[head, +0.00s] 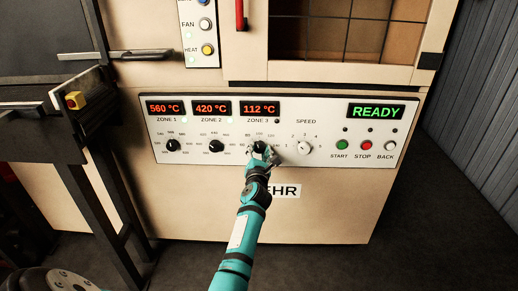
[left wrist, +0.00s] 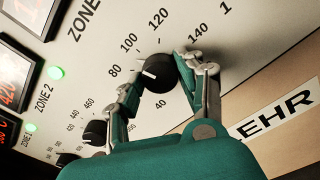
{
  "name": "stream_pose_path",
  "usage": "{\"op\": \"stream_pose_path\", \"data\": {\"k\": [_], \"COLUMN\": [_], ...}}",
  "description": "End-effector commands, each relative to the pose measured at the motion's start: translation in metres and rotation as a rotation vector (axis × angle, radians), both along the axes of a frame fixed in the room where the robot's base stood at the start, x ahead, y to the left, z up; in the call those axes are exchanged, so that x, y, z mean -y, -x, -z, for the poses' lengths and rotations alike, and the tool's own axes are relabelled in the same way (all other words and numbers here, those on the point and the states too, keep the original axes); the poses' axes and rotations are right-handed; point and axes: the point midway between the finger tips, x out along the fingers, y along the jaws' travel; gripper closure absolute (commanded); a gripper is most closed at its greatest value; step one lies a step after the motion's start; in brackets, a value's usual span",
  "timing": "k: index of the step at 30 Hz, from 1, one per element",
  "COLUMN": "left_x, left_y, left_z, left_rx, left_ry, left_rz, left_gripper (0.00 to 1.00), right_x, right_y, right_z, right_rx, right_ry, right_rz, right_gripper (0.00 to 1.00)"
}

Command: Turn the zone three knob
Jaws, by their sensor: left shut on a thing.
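The zone 3 knob (left wrist: 158,75) is black with a white pointer mark and sits between the fingers of my left gripper (left wrist: 157,82). In the left wrist view its pointer is near the 80 mark on the printed scale. In the head view my left gripper (head: 262,151) is at the knob (head: 260,146) and covers part of it. The gripper is shut on the knob. The zone 3 display (head: 260,108) reads 112 °C in red. My right gripper is not in view.
The zone 1 knob (head: 172,145) and zone 2 knob (head: 216,146) are to the left. The white speed knob (head: 304,147) is close on the right. Further right are the start (head: 342,145), stop (head: 366,145) and back (head: 389,146) buttons, under a green READY display (head: 376,111).

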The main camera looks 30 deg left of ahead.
Motion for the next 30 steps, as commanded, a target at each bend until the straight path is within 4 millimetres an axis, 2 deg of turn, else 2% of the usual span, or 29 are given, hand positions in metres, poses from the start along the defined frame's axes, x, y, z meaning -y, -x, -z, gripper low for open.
{"op": "stream_pose_path", "data": {"k": [7,15,30], "left_x": [0.001,0.001,0.001], "left_y": [0.000,0.000,0.000], "left_z": [0.002,0.002,0.003], "left_rx": [0.113,0.205,0.265], "left_ry": [0.192,0.345,0.441], "left_rz": [0.000,-0.001,0.000], "left_gripper": [0.94,0.94,0.94], "right_x": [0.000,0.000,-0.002], "right_y": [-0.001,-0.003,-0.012], "right_z": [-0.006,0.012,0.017], "right_rx": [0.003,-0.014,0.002], "right_ry": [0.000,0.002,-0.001], "right_rz": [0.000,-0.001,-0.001], "right_gripper": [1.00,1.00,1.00]}}
